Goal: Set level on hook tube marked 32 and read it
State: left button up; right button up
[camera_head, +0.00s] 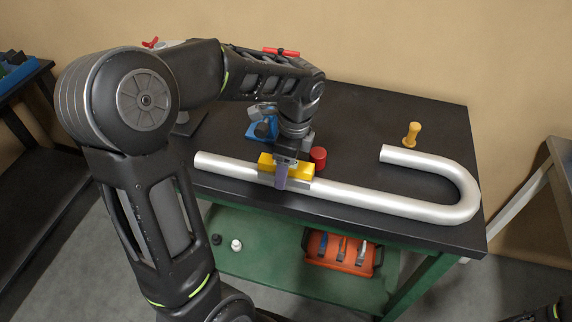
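The hook tube (365,195) is a silver pipe lying on the dark bench top, with its bend at the right. No number 32 is legible on it. The yellow level (302,170) with a grey base sits at the straight part of the tube, left of centre. My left gripper (284,172) points down over the level, one finger across its front face. The other finger is hidden, so I cannot tell whether it grips. The level's reading is too small to see. My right gripper is out of view.
A red cylinder (318,157) stands just behind the level. A blue item (259,131) lies behind the tube, partly hidden by my arm. An orange tool tray (341,252) is on the green lower shelf (270,274).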

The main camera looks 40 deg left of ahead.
pick_arm(q)
jog(key=r, duration=0.5)
jog(key=d+r, duration=0.1)
jog(key=r, duration=0.1)
jog(key=shift+w+r+b, duration=0.15)
jog(key=shift+r+b, duration=0.15)
jog(key=shift+r, duration=0.1)
